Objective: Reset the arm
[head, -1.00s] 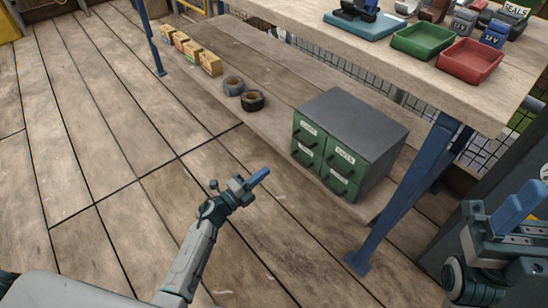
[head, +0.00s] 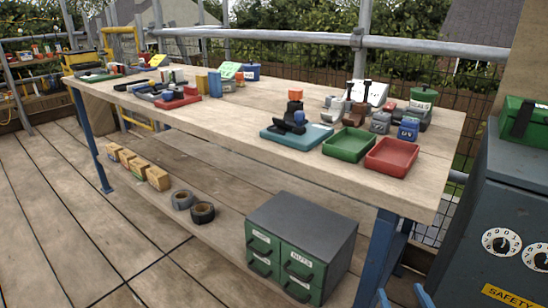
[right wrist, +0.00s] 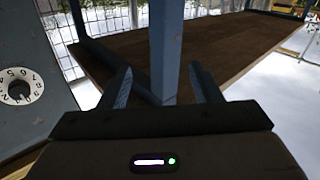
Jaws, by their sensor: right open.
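My right gripper (head: 403,298) shows only as two blue fingertips at the bottom edge of the head view, in front of the workbench's near leg. In the right wrist view the right gripper (right wrist: 164,85) is open, its two dark fingers apart with nothing held. A blue bench leg (right wrist: 165,45) stands in line with the gap between them; I cannot tell how far beyond the tips it is. My left gripper is outside the head view.
The wooden workbench (head: 245,118) carries a green tray (head: 349,144), a red tray (head: 391,156) and other small items. A green drawer cabinet (head: 300,245) and tape rolls (head: 203,212) sit on its lower shelf. A grey cabinet (head: 490,215) stands at right. Floor at left is clear.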

